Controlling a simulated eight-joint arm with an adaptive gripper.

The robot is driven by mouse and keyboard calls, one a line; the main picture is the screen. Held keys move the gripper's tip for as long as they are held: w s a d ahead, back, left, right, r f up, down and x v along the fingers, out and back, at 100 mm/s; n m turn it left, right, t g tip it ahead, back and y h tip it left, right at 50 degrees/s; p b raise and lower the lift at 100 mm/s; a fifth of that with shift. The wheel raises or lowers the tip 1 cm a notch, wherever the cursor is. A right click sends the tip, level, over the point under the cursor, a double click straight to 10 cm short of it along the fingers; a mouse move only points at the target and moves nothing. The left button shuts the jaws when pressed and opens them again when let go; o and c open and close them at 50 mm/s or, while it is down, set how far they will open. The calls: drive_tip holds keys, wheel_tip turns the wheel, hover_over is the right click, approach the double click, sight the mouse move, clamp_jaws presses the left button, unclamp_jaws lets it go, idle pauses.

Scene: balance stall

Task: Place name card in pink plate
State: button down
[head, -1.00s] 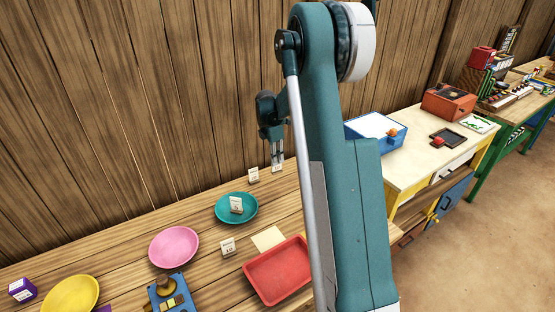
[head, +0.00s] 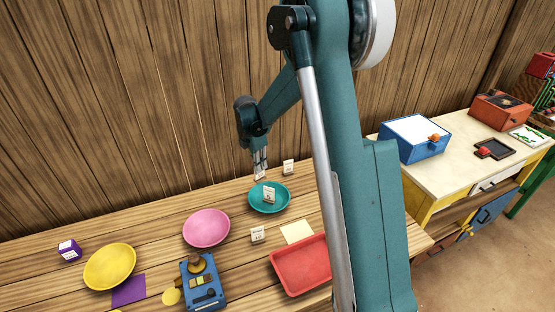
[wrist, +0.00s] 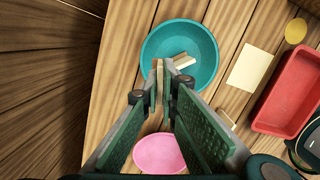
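My gripper (head: 260,166) is shut on a small pale name card (head: 260,175), held above the table behind the teal plate. In the wrist view the held card (wrist: 159,77) shows edge-on between the fingertips. The pink plate (head: 206,229) lies empty on the table, left of and nearer than the gripper; it also shows in the wrist view (wrist: 160,153), partly hidden by the fingers. Other cards stand in the teal plate (head: 283,205), on the table behind it (head: 289,167), and in front of it (head: 257,235).
A yellow plate (head: 109,267) and purple box (head: 69,250) are at left. A blue device (head: 203,283) stands in front of the pink plate. A red tray (head: 302,266) and cream sheet (head: 297,232) are at right. The wooden wall (head: 120,110) closes the back.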

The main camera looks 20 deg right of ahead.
drive_tip(key=s+a+n+p, duration=0.1)
drive_tip(key=s+a, duration=0.4)
drive_tip(key=a, duration=0.8)
drive_tip(key=s+a+r+n+p, duration=0.1)
drive_tip(key=s+a+n, duration=0.3)
drive_tip(key=a, duration=1)
drive_tip(key=shift+s+a+r+t+y+p, duration=0.2)
drive_tip(key=shift+s+a+t+y+p, duration=0.15)
drive_tip(key=shift+s, duration=0.35)
drive_tip(key=shift+f, duration=0.2)
drive_tip(key=shift+f+b, duration=2.05)
drive_tip(key=shift+f, duration=3.2)
drive_tip(key=c, duration=2.6)
unclamp_jaws()
drive_tip(key=shift+r, duration=0.1)
